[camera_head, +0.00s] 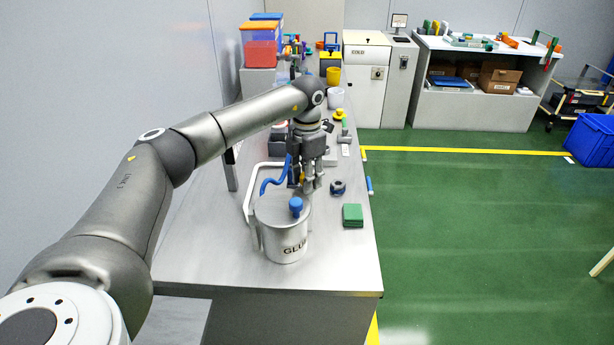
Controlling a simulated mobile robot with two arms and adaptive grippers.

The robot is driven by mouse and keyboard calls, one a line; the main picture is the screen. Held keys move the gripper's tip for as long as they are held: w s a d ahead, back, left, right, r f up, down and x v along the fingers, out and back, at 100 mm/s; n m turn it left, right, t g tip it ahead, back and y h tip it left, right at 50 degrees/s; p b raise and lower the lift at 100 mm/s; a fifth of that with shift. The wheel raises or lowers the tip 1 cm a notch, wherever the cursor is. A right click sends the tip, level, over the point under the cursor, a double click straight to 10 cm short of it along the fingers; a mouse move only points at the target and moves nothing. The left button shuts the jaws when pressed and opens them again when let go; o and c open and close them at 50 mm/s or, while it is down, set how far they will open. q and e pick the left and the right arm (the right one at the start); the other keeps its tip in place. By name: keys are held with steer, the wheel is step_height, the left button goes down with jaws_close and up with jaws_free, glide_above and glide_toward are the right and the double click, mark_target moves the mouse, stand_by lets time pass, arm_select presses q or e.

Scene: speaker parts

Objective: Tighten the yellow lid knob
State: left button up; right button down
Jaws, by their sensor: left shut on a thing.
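A grey pot marked GLUE (284,240) stands upright near the front of the metal bench, with a blue knob (296,206) on its top. My left gripper (308,186) points down at the pot's far rim. It is shut on a small yellow part, the yellow lid knob (301,177), which shows only as a sliver between the fingers. The fingers hide most of it, and I cannot tell how tightly it sits. My right gripper is not in view.
A green block (352,215) and a small dark blue ring-shaped part (338,187) lie right of the pot. A blue hose (274,181) and a white handle-like frame (248,196) are left of the gripper. The bench front (330,275) is clear.

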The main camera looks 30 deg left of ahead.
arm_select(q)
steer(key=m, duration=0.3)
steer(key=shift+w+r+m, duration=0.1)
steer(key=shift+m, duration=2)
steer(key=shift+r, duration=0.1)
steer(key=o, duration=0.8)
steer(key=shift+o, duration=1.1)
step_height(320, 180, up, 12)
